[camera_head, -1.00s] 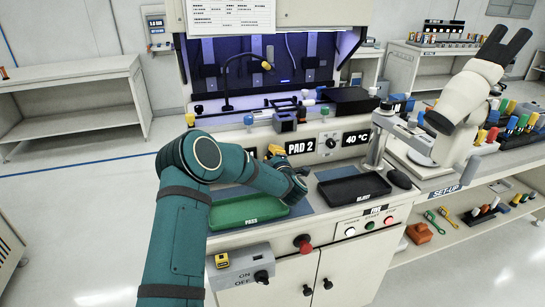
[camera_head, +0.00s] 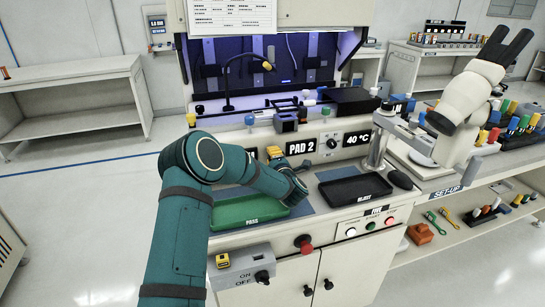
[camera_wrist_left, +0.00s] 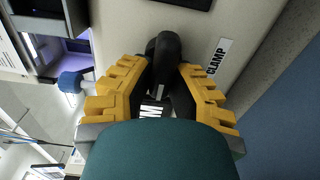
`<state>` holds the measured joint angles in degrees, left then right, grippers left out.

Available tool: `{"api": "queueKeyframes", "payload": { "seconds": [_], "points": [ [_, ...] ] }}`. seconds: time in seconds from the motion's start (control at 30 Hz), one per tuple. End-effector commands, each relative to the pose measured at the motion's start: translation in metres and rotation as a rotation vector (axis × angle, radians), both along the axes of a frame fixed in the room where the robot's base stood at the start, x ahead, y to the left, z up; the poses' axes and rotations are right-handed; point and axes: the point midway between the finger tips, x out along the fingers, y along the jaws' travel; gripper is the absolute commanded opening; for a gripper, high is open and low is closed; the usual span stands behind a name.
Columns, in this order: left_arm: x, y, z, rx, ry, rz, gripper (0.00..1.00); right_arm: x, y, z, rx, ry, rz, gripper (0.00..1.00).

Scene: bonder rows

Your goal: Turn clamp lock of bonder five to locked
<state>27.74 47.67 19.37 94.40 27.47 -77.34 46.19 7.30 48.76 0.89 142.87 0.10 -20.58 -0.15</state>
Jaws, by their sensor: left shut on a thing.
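The clamp lock is a black knob (camera_wrist_left: 167,52) on the pale front panel, beside a CLAMP label (camera_wrist_left: 218,57) in the left wrist view. My left gripper (camera_wrist_left: 163,80) has yellow fingers on both sides of this knob and is shut on it. In the head view my left gripper (camera_head: 275,153) is at the bonder panel, left of the PAD 2 display (camera_head: 301,146). My teal arm hides most of the gripper and the knob there. Another label under the knob is partly covered. My right gripper is not in view.
A green PASS tray (camera_head: 240,212) lies below my left forearm and a black REJECT tray (camera_head: 354,190) to its right. A microscope (camera_head: 468,98) stands at the right. A red button (camera_head: 303,242) and an ON/OFF switch box (camera_head: 242,268) sit in front.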

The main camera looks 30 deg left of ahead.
Motion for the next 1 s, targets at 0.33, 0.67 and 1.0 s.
{"api": "queueKeyframes", "payload": {
  "seconds": [0.33, 0.67, 1.0],
  "points": [
    [0.000, 0.000, 0.002, 0.002, -0.003, 0.001, 0.48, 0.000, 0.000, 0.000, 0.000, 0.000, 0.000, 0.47],
    [-0.003, -0.004, 0.000, 0.000, 0.000, -0.001, 0.48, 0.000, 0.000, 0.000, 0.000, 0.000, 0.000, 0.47],
    [-0.042, -0.051, 0.001, 0.001, 0.001, -0.004, 0.48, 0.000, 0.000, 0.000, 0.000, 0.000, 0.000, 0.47]
  ]
}}
